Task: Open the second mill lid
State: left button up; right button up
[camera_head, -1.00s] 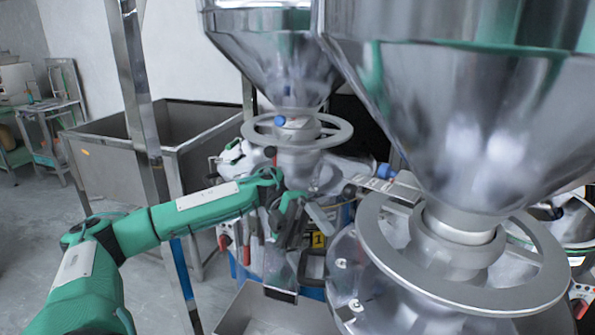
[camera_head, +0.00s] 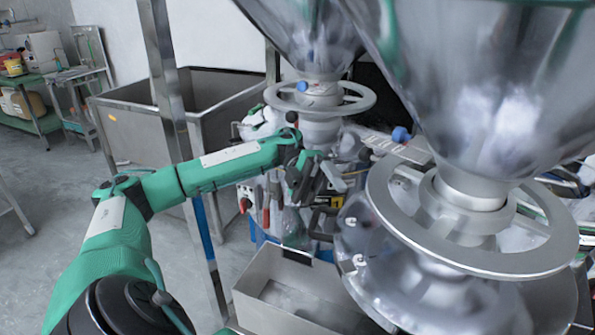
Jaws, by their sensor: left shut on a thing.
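The farther mill (camera_head: 320,128) stands at the centre, with a steel hopper (camera_head: 305,35) and a ring handwheel (camera_head: 285,100) above it. My left gripper (camera_head: 318,183) is at the front of this mill, shut on a small part that looks like the mill lid. The fingers and dark parts around them hide most of the lid, so its angle cannot be told. The nearer mill (camera_head: 400,270) fills the right side, under its own large hopper (camera_head: 480,100). My right gripper is not in view.
An open steel tray (camera_head: 262,310) sits on the floor below the gripper. A steel post (camera_head: 172,120) stands close behind my left arm. A large steel bin (camera_head: 130,125) is at the back left.

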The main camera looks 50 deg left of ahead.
pick_arm(q)
jog(key=shift+w+a+r, duration=0.3)
jog(key=shift+w+a, duration=0.05)
jog(key=shift+a, duration=0.15)
jog(key=shift+w+a+r, duration=0.25)
jog(key=shift+w+a, duration=0.1)
jog(key=shift+a, duration=0.15)
jog(key=shift+w+a, duration=0.2)
jog(key=shift+a, duration=0.45)
jog(key=shift+c, duration=0.4)
jog(key=shift+o, duration=0.2)
jog(key=shift+w+a+r, duration=0.15)
jog(key=shift+a+r, duration=0.2)
jog(key=shift+a, duration=0.75)
jog(key=shift+s+a, duration=0.2)
jog(key=shift+a, duration=0.35)
jog(key=shift+s+a, duration=0.15)
jog(key=shift+a, duration=0.35)
jog(key=c, duration=1)
jog(key=shift+o, duration=0.2)
jog(key=shift+t, duration=0.3)
jog(key=a, duration=0.5)
jog(key=shift+s+a, duration=0.2)
jog(key=shift+s, duration=0.1)
jog(key=shift+d, duration=0.1)
